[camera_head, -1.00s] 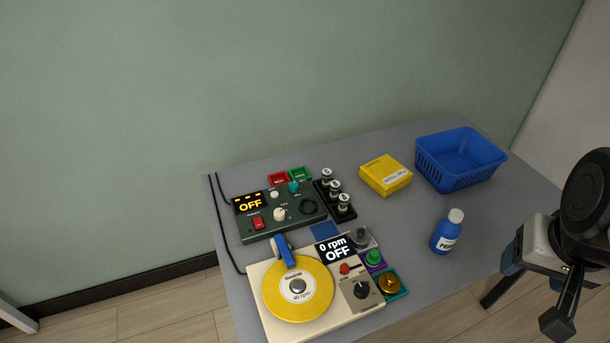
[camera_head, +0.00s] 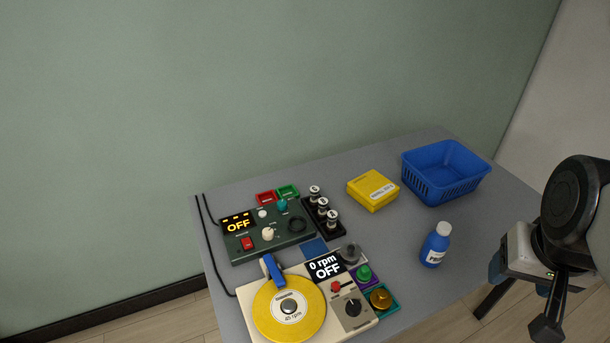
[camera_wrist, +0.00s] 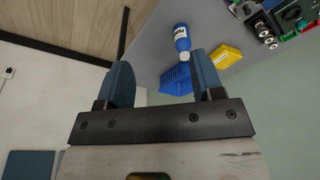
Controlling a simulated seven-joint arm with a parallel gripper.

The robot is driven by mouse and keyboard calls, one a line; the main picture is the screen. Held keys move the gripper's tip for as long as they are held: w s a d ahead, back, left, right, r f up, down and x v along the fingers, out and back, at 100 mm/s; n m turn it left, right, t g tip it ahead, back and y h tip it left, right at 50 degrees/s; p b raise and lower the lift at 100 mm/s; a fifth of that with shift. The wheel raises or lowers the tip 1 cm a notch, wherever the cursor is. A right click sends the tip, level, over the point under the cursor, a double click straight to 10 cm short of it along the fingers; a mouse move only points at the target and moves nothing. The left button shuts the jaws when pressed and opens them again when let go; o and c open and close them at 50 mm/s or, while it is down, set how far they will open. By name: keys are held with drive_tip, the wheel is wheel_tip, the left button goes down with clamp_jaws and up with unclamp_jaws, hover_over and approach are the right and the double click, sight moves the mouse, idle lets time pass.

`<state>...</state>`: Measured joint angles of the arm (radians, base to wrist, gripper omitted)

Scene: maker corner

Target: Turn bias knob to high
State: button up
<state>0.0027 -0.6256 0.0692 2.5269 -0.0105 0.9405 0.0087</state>
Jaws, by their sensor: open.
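A dark green box (camera_head: 255,245) with an orange OFF display stands at the back left of the table in the head view. Its top carries a cream knob (camera_head: 267,233), a teal knob (camera_head: 281,206), a small white knob (camera_head: 262,213) and a red switch (camera_head: 246,243). Its labels are too small to read, so I cannot tell which knob is the bias knob. My gripper (camera_wrist: 161,62) is open and empty in the wrist view, its two blue fingers apart. In the head view it is at the far right, well away from the box.
A cream turntable (camera_head: 340,313) with a yellow disc (camera_head: 289,330) stands in front of the box. A yellow box (camera_head: 373,190), blue basket (camera_head: 445,172) and blue bottle (camera_head: 435,246) stand to the right, with bare table between.

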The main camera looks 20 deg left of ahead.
drive_tip(key=w+a+n, duration=0.6)
drive_tip(key=w+a, duration=0.3)
drive_tip(key=w, duration=0.5)
drive_tip(key=n+g, duration=0.3)
drive_tip(key=n, duration=1.2)
hover_over(282, 203)
wheel_tip(282, 203, down, 24)
drive_tip(key=shift+w+a+f, duration=0.1)
drive_tip(key=shift+f, duration=0.05)
drive_tip(key=shift+f, duration=0.1)
drive_tip(key=shift+f, duration=3.8)
drive_tip(key=shift+c, duration=0.2)
